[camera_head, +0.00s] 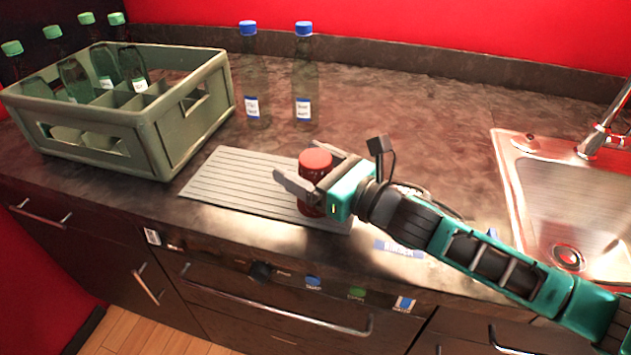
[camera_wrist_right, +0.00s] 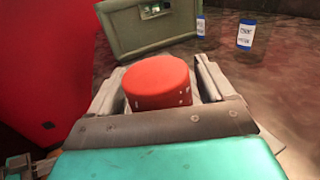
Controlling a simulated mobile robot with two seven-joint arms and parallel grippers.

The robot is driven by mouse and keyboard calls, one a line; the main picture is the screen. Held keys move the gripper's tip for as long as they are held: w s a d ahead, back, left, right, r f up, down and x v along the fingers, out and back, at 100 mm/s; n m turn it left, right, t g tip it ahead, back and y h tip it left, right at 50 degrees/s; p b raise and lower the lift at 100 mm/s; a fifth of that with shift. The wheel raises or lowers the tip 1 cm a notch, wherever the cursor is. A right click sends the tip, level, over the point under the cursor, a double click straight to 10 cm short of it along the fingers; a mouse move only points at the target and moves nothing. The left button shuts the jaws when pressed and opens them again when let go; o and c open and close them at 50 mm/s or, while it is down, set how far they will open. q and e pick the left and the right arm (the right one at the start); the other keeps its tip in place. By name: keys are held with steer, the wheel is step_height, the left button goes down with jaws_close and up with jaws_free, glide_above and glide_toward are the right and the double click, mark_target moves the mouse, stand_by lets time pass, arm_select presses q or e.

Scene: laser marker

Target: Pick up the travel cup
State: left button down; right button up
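The travel cup (camera_head: 313,166) is dark red with a brighter red lid. It stands upright on the right part of the grey ribbed mat (camera_head: 232,184). My right gripper (camera_head: 308,168) reaches in from the right, with one finger on each side of the cup. In the right wrist view the red lid (camera_wrist_right: 157,83) sits between the two fingers (camera_wrist_right: 160,85). Gaps seem to show beside the lid, so the fingers look open around the cup. The cup's lower body is hidden in the wrist view.
A green-grey crate (camera_head: 150,140) with green-capped bottles stands at the left. Two blue-capped bottles (camera_head: 250,80) (camera_head: 304,80) stand behind the mat. A metal sink (camera_head: 572,190) is at the right. The counter's front edge runs just before the mat.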

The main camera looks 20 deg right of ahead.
steer(key=c, duration=0.9)
steer(key=shift+c, duration=0.8)
steer(key=shift+r, duration=0.1)
steer(key=shift+r, duration=0.1)
